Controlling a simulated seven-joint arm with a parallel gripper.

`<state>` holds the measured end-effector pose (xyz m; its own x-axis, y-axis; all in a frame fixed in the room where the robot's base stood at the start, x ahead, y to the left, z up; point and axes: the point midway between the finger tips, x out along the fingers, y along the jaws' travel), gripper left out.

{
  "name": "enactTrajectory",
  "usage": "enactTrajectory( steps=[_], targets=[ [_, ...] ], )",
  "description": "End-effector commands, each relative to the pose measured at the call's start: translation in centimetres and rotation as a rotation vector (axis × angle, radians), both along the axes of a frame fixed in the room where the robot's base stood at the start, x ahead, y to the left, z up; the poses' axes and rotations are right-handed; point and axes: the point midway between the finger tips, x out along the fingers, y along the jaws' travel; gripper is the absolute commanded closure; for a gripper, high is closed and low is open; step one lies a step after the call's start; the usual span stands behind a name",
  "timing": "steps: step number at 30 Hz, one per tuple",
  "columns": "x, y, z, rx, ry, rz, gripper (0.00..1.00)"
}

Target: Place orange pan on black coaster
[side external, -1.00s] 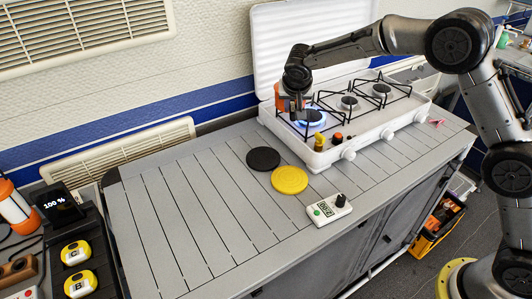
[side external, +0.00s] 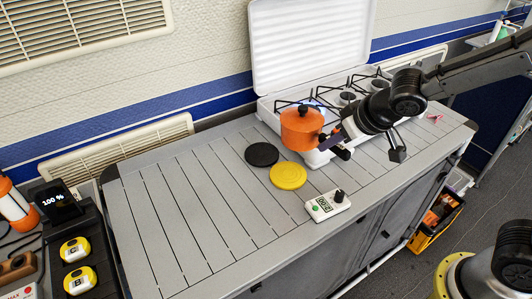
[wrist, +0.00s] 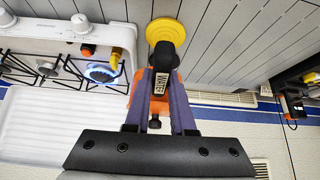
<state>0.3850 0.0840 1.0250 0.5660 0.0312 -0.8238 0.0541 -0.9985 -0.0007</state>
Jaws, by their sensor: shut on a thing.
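The orange pan (side external: 300,130), with a dark lid knob, is held up near the stove's front left corner, behind and right of the black coaster in the side view. My gripper (side external: 331,137) is shut on the pan's dark handle, to the right of its body. In the wrist view, the handle (wrist: 167,56) sits between my gripper's purple fingers (wrist: 164,78), and the orange pan (wrist: 140,82) is partly hidden behind them. The black coaster (side external: 261,155) lies flat and empty on the grey counter, and I cannot make it out in the wrist view.
A yellow coaster (side external: 288,176) lies just right of and in front of the black one. The white stove (side external: 318,157) has its lid up, and a blue flame (wrist: 100,73) shows on one burner. The left counter is clear.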

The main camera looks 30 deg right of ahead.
Motion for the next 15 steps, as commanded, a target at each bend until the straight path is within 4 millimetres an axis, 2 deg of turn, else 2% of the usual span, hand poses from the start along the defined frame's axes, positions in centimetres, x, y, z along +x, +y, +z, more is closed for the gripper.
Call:
enactTrajectory(
  steps=[13, 15],
  targets=[
    [8.3, 1.9, -3.5, 0.0, -0.002, 0.001, 1.0],
    [9.4, 2.1, -4.6, -0.001, 0.001, 0.002, 1.0]
  ],
)
